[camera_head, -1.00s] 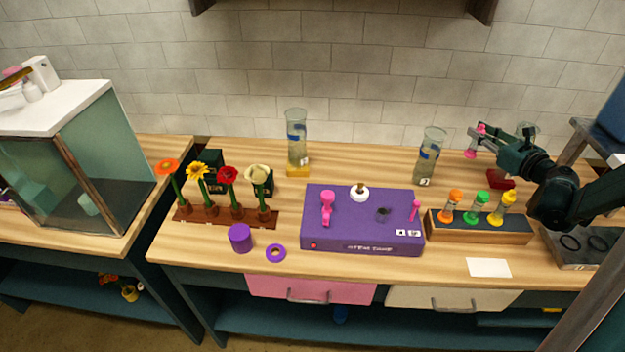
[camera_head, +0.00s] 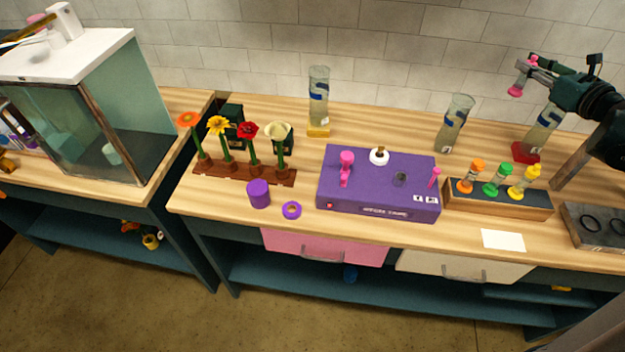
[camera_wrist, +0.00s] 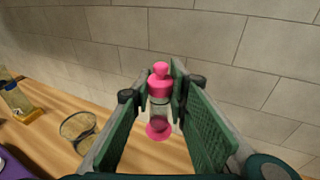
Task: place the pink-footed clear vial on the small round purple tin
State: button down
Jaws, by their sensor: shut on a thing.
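The pink-footed clear vial (camera_wrist: 159,112) is between the two green finger pads of my gripper (camera_wrist: 165,100) in the wrist view. It has a pink cap on top and a round pink foot below. In the head view the vial (camera_head: 520,80) is held high above the right part of the table, a little tilted. My gripper (camera_head: 530,66) is shut on it there. The small round purple tin (camera_head: 259,194) stands on the table at the front left, far from my gripper. A purple ring (camera_head: 292,210) lies just right of the tin.
A purple box (camera_head: 375,197) with pink pieces stands mid-table. A rack (camera_head: 500,200) holds orange, green and yellow vials. Glass cylinders (camera_head: 318,95) (camera_head: 455,125) stand at the back, one on a red base (camera_head: 525,152). A flower rack (camera_head: 240,174) stands behind the tin.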

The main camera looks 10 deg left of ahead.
aim_at(533, 56)
notch_tip(533, 56, up, 5)
jog(key=shift+a+r, duration=0.25)
jog(key=shift+r, duration=0.05)
jog(key=s+a+n+g+y, duration=0.1)
jog(key=s+a+n+y, duration=0.15)
jog(key=a, duration=1.15)
jog(key=s+a+n+g+y, duration=0.1)
jog(key=s+a+g, duration=0.15)
jog(key=a, duration=1.05)
jog(key=s+a+n+g+y, duration=0.1)
jog(key=s+a+n+y, duration=0.15)
jog(key=a, duration=1.15)
jog(key=s+a+n+g+y+b, duration=0.1)
jog(key=s+a+n+g+y, duration=0.35)
jog(key=s+a, duration=2.45)
notch_tip(533, 56, down, 11)
jog(key=a+g+h, duration=0.1)
jog(key=g, duration=0.1)
jog(key=shift+w+a, duration=0.25)
jog(key=shift+a, duration=0.05)
jog(key=shift+f, duration=0.25)
